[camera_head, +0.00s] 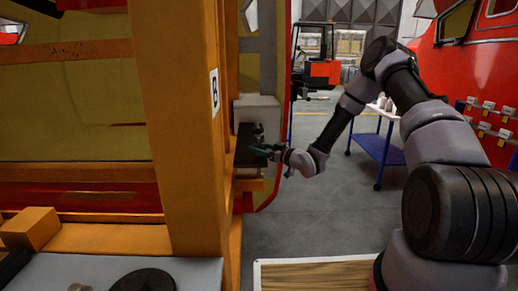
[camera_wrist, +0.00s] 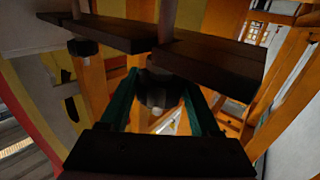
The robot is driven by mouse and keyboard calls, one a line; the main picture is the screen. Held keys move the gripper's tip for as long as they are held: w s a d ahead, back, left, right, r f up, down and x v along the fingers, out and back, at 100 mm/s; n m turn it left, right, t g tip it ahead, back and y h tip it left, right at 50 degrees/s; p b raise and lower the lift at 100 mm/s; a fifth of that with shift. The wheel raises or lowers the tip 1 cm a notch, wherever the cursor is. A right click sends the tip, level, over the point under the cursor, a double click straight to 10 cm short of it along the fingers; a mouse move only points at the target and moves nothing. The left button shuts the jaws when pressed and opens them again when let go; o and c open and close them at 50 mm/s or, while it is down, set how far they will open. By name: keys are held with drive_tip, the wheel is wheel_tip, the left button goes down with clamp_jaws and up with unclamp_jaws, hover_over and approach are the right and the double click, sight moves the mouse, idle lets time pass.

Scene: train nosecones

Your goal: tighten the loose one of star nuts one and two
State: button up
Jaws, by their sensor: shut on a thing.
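My gripper (camera_head: 262,149) is at the end of my outstretched arm, beside the dark bracket (camera_head: 243,142) behind the orange post. In the wrist view, the green fingers of my gripper (camera_wrist: 160,88) are shut on a dark star nut (camera_wrist: 156,98), one finger on each side. This nut sits just under a dark plate (camera_wrist: 218,62). A second dark star nut (camera_wrist: 82,47) sits under the plate's left part, clear of the fingers. I cannot tell which nut is one or two, or which is loose. In the head view the nuts are too small to tell apart.
An orange post (camera_head: 180,120) with a "B" sign (camera_head: 214,92) stands close left of my gripper. A blue table (camera_head: 378,149) and a red forklift (camera_head: 322,72) stand farther back. Grey floor (camera_head: 310,215) is open below my arm.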

drive_tip(key=m+t+h, duration=0.3)
drive_tip(key=h, duration=0.1)
drive_tip(key=m+t+h, duration=0.2)
drive_tip(key=m+h, duration=0.2)
drive_tip(key=h, duration=0.1)
drive_tip(key=shift+s+a+f+t, duration=0.1)
drive_tip(key=shift+a+f+t, duration=0.05)
drive_tip(key=shift+t, duration=0.25)
drive_tip(key=m+h, duration=0.1)
drive_tip(key=h, duration=0.1)
drive_tip(key=m+h, duration=0.2)
drive_tip(key=h, duration=0.1)
drive_tip(key=m+h, duration=0.2)
drive_tip(key=h, duration=0.1)
drive_tip(key=shift+r, duration=0.25)
drive_tip(key=shift+f+m+h, duration=0.1)
drive_tip(key=shift+m+h, duration=0.5)
drive_tip(key=shift+h, duration=0.3)
drive_tip(key=o, duration=1.4)
wheel_tip(320, 180, up, 10)
drive_tip(key=shift+f, duration=0.1)
